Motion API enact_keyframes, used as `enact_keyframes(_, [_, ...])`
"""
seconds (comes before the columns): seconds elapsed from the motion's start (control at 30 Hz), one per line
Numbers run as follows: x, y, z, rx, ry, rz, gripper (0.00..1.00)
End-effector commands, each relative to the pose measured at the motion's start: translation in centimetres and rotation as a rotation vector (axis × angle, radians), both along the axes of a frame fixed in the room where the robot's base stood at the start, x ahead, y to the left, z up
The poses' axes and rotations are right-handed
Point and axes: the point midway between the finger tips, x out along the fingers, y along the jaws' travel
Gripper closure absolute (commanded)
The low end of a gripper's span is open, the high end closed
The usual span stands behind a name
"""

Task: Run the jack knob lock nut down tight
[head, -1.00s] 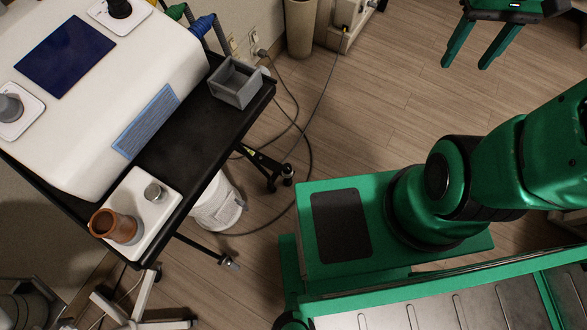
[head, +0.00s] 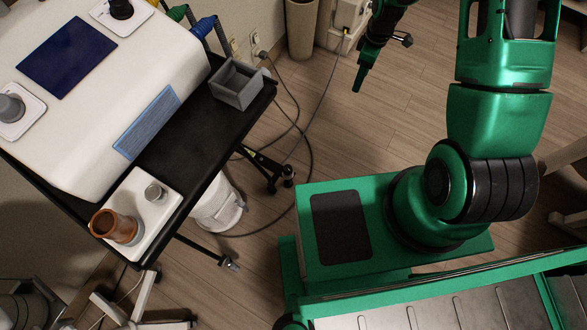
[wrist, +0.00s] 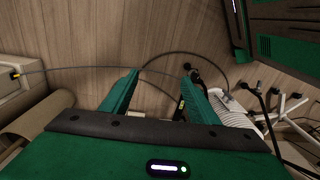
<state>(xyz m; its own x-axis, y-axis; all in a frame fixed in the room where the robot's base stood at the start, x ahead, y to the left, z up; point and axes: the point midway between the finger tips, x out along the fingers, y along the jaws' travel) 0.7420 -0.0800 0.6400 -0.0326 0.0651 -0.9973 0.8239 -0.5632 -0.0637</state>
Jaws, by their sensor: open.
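No part in view can be named for certain as the jack knob lock nut. A black knob (head: 121,9) and a grey knob (head: 10,107) sit on white plates on the white machine (head: 90,110). My gripper (head: 357,88) hangs over the floor, right of the cart and apart from all of these. In the wrist view its fingers (wrist: 163,76) are spread, with nothing between them but floor and cable.
The black cart top (head: 190,125) carries an open grey box (head: 238,84) at its far right corner. A cable (head: 308,160) runs over the wood floor near a white bucket (head: 217,205) beneath the cart. A beige bin (head: 301,28) stands by the wall. Floor between cart and bin is mostly open.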

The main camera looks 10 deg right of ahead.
Motion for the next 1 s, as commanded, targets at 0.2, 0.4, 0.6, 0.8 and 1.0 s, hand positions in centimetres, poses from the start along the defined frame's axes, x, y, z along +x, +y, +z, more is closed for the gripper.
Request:
enact_keyframes(0.2, [0.2,4.9,-9.7,0.083,-0.007,0.212,0.45])
enact_keyframes(0.4, [-1.1,9.4,-18.2,0.163,-0.035,0.382,0.45])
enact_keyframes(0.6, [-4.1,14.1,-26.3,0.242,-0.07,0.53,0.45])
enact_keyframes(0.8, [-7.8,17.9,-32.8,0.305,-0.112,0.64,0.45])
enact_keyframes(1.0, [-10.2,20.0,-36.2,0.335,-0.139,0.695,0.45])
